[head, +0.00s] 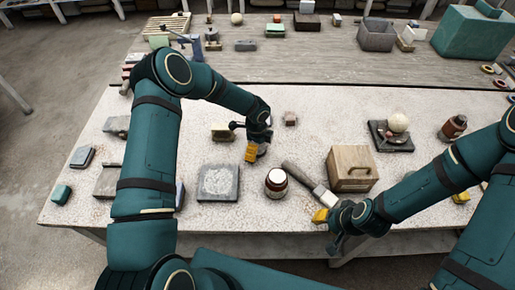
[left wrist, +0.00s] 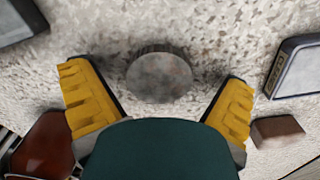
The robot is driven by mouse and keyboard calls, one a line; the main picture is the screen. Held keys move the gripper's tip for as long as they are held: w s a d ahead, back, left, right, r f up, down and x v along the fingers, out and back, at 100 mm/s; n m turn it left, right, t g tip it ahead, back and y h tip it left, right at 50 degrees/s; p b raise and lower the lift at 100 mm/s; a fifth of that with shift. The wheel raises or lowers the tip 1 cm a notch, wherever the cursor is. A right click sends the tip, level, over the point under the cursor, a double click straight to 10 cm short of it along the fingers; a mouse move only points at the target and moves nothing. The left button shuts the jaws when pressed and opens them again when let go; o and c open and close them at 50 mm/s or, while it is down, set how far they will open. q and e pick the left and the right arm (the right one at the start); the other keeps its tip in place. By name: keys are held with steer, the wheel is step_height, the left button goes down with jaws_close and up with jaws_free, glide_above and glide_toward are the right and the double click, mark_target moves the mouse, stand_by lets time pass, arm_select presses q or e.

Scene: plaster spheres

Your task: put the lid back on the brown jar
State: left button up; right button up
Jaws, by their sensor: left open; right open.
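The brown jar (head: 276,186) stands upright on the pale speckled table, with a pale round top facing up. A dark reddish-brown shape at the lower left of the left wrist view (left wrist: 40,145) looks like this jar. A grey, mottled round disc, seemingly the lid (left wrist: 160,76), lies on the table between the spread yellow fingers of my left gripper (head: 254,152). The fingers do not touch it. In the head view the lid (head: 262,149) is mostly hidden by that gripper. My right gripper (head: 330,223) is open and empty at the table's front edge.
A grey slab (head: 218,183) lies left of the jar. A mallet-like tool (head: 300,178) and a wooden box (head: 352,167) are to its right. A second brown jar (head: 453,127) stands farther right.

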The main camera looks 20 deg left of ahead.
arm_select(q)
steer(key=c, duration=0.9)
step_height(320, 180, up, 10)
stand_by(0.3)
